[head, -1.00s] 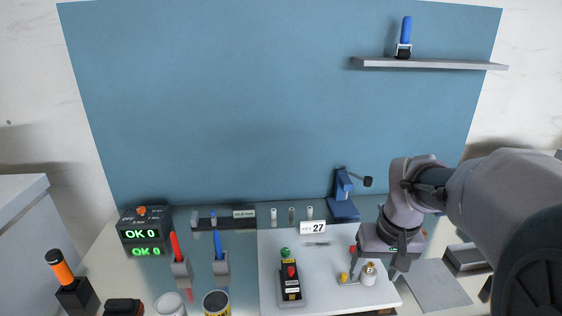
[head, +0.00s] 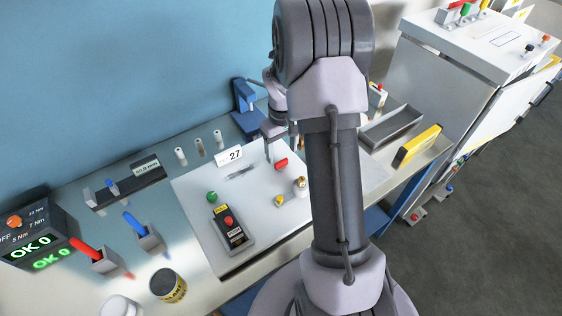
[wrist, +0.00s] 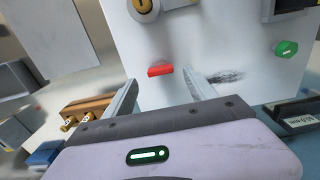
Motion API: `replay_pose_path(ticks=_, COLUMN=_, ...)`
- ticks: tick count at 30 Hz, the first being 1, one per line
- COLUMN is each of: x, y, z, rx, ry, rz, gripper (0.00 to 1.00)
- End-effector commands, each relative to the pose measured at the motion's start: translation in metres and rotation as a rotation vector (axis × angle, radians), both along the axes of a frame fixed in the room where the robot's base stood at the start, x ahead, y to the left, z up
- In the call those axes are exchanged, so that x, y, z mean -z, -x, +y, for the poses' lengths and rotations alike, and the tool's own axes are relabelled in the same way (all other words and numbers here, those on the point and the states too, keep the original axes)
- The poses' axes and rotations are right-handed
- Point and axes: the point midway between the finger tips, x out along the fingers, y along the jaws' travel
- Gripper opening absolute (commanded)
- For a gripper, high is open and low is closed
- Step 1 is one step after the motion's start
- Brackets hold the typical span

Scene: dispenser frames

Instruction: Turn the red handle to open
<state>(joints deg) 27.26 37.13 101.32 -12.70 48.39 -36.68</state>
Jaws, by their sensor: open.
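A small red handle (head: 281,163) lies on the white board (head: 262,213) on the bench. In the wrist view the red handle (wrist: 160,70) shows as a short flat bar, just beyond and between my fingertips in the picture. My gripper (head: 285,151) is above the back part of the board, close to the red handle. In the wrist view my gripper (wrist: 161,84) is open, with nothing between the fingers. I cannot tell whether a finger touches the handle. My arm hides part of the board's right side.
A silver cylinder with a yellow top (head: 300,187), a yellow knob (head: 280,201), a green knob (head: 212,197) and a black box with a red button (head: 231,228) are on the board. A blue press (head: 246,100) stands behind. A grey tray (head: 391,127) lies right.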

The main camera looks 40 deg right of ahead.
Motion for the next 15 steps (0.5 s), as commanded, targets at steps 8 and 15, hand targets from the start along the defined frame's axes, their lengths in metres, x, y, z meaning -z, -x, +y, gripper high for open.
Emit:
replay_pose_path(ticks=8, x=0.045, y=0.0, z=0.0, rx=0.001, ry=-0.001, rz=0.001, gripper=0.65)
replay_pose_path(ticks=15, x=0.049, y=0.0, z=0.0, rx=0.001, ry=0.0, rz=0.0, gripper=0.65)
